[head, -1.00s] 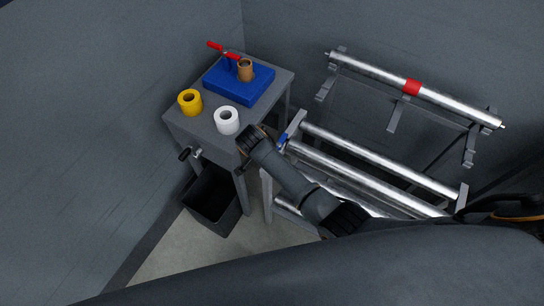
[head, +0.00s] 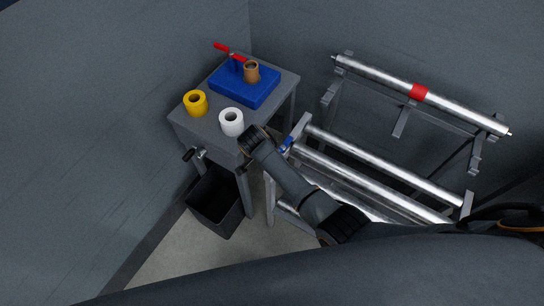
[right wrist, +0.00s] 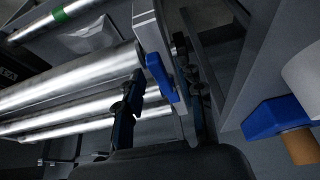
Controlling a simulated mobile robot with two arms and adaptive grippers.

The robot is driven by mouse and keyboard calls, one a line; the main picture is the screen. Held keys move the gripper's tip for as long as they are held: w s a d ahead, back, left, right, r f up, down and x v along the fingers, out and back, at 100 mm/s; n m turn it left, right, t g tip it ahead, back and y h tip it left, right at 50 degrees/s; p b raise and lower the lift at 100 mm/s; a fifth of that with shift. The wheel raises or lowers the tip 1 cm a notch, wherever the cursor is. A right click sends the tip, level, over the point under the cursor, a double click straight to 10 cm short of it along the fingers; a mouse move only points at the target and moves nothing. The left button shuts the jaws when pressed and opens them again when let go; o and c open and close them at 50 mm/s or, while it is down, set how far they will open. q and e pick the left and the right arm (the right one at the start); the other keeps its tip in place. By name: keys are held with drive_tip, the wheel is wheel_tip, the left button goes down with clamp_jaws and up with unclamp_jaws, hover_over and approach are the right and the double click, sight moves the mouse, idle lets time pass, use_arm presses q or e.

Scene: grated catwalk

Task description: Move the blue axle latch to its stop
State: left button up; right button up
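The blue axle latch (head: 287,144) sits at the upper left end of the lower roller rack (head: 300,126). In the right wrist view the latch (right wrist: 161,76) is a small blue lever on a grey upright plate, tilted. My right gripper (right wrist: 160,68) is open there, with one dark finger to the left of the latch and one to the right. I cannot tell whether either finger touches it. In the head view my right arm's wrist hides the fingers. My left gripper is not in view.
A grey side table (head: 178,117) holds a yellow roll (head: 195,104), a white roll (head: 231,124) and a blue base (head: 262,95) with a brown roll (head: 251,74) and red lever. A black bin (head: 213,216) stands below. A red-banded roller (head: 462,110) rests on the back rack.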

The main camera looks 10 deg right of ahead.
wheel_tip(320, 180, up, 10)
idle(0.6)
